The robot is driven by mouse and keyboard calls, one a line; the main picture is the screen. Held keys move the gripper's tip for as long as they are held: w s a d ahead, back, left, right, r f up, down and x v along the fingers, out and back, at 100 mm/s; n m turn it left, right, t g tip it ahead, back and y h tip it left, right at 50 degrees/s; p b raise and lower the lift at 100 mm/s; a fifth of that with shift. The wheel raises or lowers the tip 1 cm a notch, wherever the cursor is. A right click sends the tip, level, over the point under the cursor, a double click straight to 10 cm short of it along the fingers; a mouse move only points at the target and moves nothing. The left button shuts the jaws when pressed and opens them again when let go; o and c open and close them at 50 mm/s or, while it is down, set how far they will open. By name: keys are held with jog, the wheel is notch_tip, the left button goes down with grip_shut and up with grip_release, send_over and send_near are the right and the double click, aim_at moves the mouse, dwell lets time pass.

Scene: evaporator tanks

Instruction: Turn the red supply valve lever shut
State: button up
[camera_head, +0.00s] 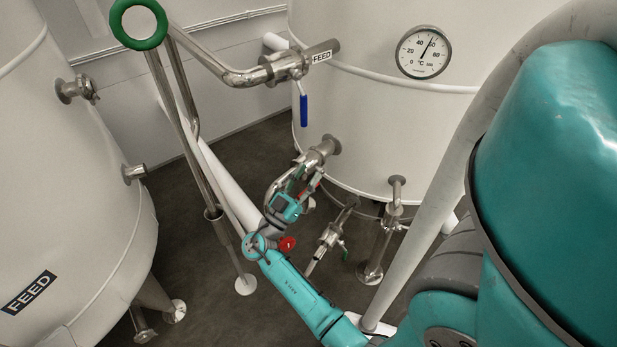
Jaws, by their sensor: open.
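A small red part, seemingly the red supply valve lever (316,184), shows beside my gripper, below a steel pipe fitting (322,152) on the large white tank. My gripper (304,179) is open, with its fingers close to the valve and the red lever. I cannot tell whether the fingers touch the lever or stand around it. My gripper and wrist hide much of the valve, so the lever's angle is unclear. A round red piece (287,243) shows beside my arm lower down; I cannot tell what it belongs to.
A blue lever (304,110) hangs from the FEED pipe valve above. A green-handled valve (330,238) sits below right. A green handwheel (139,24) tops steel pipes at left. A dial gauge (423,52) is on the tank. A FEED tank (60,200) stands left.

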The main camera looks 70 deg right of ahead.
jog(key=shift+w+a+f, duration=0.15)
jog(key=shift+w+a, duration=0.15)
jog(key=shift+a, duration=0.5)
jog(key=shift+w+a+f, duration=0.1)
jog(key=shift+w+a, duration=0.2)
jog(key=shift+a, duration=0.45)
jog(key=w+a, duration=0.2)
jog(key=a, duration=0.5)
jog(key=shift+w+r, duration=0.2)
jog(key=shift+w, duration=0.2)
jog(key=shift+a, duration=0.1)
